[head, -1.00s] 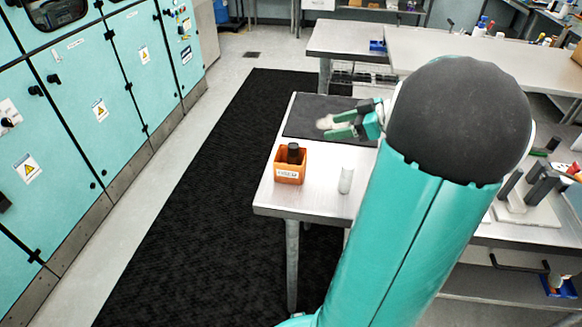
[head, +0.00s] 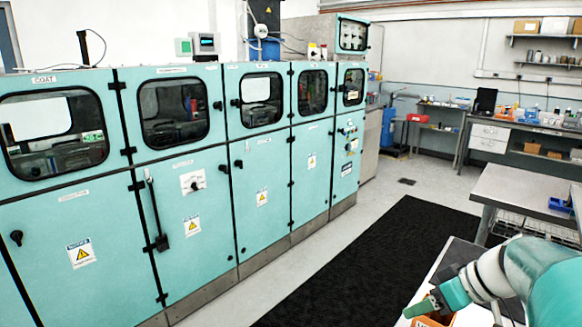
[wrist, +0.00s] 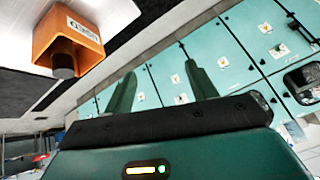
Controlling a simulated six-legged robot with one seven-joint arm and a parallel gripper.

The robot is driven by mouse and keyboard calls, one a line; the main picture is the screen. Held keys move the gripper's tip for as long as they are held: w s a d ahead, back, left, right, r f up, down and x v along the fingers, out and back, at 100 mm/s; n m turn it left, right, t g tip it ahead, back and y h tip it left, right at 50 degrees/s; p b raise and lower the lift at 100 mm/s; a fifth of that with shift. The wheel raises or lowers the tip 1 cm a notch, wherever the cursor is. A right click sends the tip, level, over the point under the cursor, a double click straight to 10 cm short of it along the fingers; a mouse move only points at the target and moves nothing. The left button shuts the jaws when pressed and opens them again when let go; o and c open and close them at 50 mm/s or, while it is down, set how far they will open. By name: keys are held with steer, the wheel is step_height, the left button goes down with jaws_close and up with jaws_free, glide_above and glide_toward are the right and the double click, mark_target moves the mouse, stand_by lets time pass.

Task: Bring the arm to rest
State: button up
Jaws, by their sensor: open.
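My arm reaches in at the lower right of the head view. My gripper (head: 424,307) is teal, points left and shows at the bottom edge. In the wrist view its two teal fingers (wrist: 160,88) stand well apart with nothing between them. An orange bin (head: 436,319) shows partly behind the gripper in the head view, cut by the lower edge. In the wrist view the bin (wrist: 82,32) is at the upper left, apart from the fingers, with a dark cylinder (wrist: 63,62) in it.
Teal cabinets (head: 205,215) with windows line the left and middle. A black floor mat (head: 365,265) runs between them and the metal table (head: 437,268). Another bench (head: 520,192) with a blue bin (head: 560,204) stands at the right. The floor by the cabinets is clear.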

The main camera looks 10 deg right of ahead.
steer(key=s+a+m+h, duration=0.2)
steer(key=s+a, duration=0.2)
steer(key=a, duration=0.5)
steer(key=s+a+m+h, duration=0.1)
steer(key=s+a+h, duration=0.2)
steer(key=a, duration=0.7)
steer(key=shift+s+r+m, duration=0.35)
steer(key=shift+s+m, duration=0.05)
steer(key=shift+s, duration=0.55)
steer(key=shift+d, duration=0.15)
